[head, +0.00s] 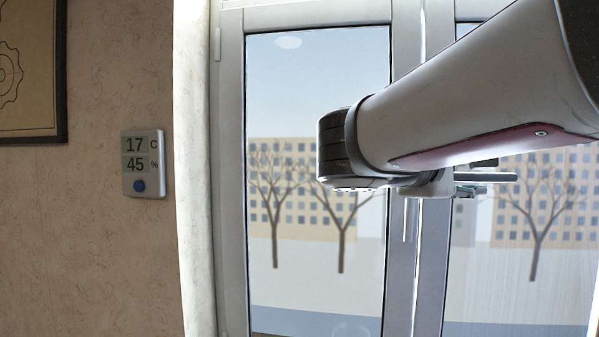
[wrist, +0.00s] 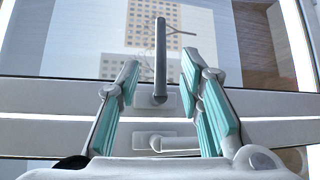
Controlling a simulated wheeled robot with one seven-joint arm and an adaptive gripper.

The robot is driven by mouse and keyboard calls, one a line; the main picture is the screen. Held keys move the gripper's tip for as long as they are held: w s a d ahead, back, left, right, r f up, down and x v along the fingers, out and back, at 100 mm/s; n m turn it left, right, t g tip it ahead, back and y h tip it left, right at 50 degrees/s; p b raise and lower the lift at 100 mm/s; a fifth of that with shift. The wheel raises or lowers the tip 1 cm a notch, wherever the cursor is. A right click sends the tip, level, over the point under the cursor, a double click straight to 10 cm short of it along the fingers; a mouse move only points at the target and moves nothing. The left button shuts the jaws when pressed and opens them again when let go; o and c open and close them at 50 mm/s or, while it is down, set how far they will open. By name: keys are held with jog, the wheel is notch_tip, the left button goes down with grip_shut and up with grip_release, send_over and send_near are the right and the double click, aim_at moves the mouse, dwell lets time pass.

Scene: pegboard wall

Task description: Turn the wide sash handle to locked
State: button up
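The sash handle (wrist: 160,40) between my fingers is a grey lever on a pale plate, standing straight out from its frame bar over the glass in the wrist view. In the head view a grey horizontal bar (head: 492,177), apparently this lever, points right over the right sash, whose pane runs out of the picture. My gripper (wrist: 160,66) is open, its teal-padded fingers on either side of the lever with gaps showing. In the head view my arm mostly hides the gripper (head: 468,190).
A second handle (wrist: 178,144) lies along the neighbouring frame bar, close to my right finger in the wrist view; it hangs down in the head view (head: 405,220). The left sash pane (head: 315,230) is clear. A thermometer display (head: 143,163) is on the wall left.

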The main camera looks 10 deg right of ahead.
aim_at(489, 177)
jog(key=p+x, duration=0.1)
jog(key=x, duration=1)
jog(key=shift+w+d, duration=0.1)
jog(key=shift+d, duration=0.05)
grip_shut()
